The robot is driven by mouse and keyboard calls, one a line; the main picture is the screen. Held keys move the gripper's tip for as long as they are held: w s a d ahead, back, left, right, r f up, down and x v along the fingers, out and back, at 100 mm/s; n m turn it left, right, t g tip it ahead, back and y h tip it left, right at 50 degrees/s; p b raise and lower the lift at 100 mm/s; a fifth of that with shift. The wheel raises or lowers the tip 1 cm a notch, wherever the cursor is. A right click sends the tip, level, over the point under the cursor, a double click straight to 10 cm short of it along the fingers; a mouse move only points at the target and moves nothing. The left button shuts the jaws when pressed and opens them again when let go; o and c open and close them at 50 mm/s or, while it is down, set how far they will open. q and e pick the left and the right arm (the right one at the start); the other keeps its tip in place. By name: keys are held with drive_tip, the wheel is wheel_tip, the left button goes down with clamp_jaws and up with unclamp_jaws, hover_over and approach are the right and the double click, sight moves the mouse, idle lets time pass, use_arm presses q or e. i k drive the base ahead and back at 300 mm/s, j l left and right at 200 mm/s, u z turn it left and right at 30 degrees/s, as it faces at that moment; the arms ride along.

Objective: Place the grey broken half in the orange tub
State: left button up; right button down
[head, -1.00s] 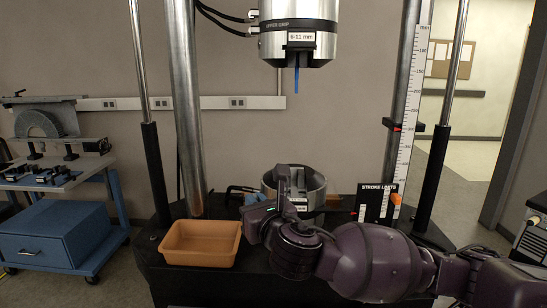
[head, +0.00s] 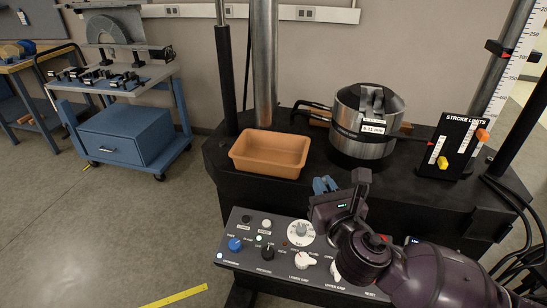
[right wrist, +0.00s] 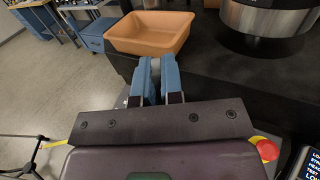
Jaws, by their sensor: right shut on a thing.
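The orange tub (head: 262,165) stands empty on the black machine bed, left of the lower grip. It also shows in the right wrist view (right wrist: 142,48), just beyond the fingertips. My right gripper (head: 325,185) is in front of the bed edge, above the control panel and to the lower right of the tub. Its blue fingers (right wrist: 156,75) are shut close together and point toward the tub. The grey broken half is mostly hidden between them; only a thin greyish sliver shows. My left gripper is not in view.
The round steel lower grip (head: 362,145) stands right of the tub. The stroke limits board (head: 452,145) is further right. A steel column (head: 264,70) rises behind the tub. The control panel (head: 285,252) with several knobs lies below my right gripper. The space above the tub is clear.

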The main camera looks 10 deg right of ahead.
sight(279, 169)
drive_tip(key=i+j+z, duration=0.4)
drive_tip(key=j, duration=0.3)
drive_tip(key=i+j+z, duration=0.2)
drive_tip(key=j, duration=0.15)
drive_tip(key=j+z, duration=0.2)
drive_tip(key=j, duration=0.15)
drive_tip(key=i+j+z, duration=0.2)
drive_tip(key=j, duration=0.25)
drive_tip(key=k, duration=0.05)
